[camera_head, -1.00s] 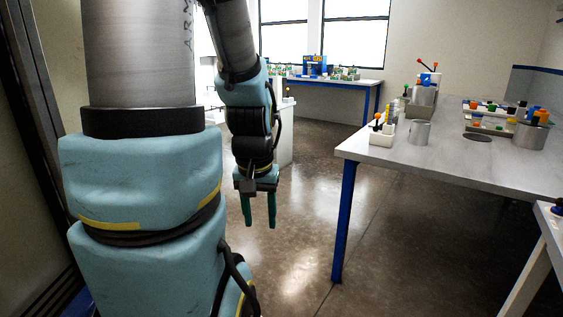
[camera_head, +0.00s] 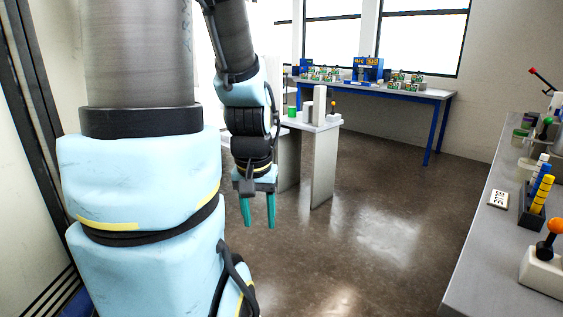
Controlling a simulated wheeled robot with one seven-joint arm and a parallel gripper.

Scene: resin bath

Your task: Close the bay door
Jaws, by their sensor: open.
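My gripper (camera_head: 257,211) hangs below my arm left of the picture's middle, in front of the open floor. Its two green fingers point down and stand apart with nothing between them. A tall dark frame with a pale panel (camera_head: 22,190) runs along the left edge of the view. I cannot tell whether it belongs to the bay door. No other part that I can make out as the bay door shows. My arm hides much of the left side.
A small white table (camera_head: 321,165) with a green item and pale blocks stands behind my gripper. A blue-legged bench (camera_head: 432,95) is under the windows. A grey counter (camera_head: 480,245) with tools and holders runs along the right. The floor (camera_head: 370,240) between is clear.

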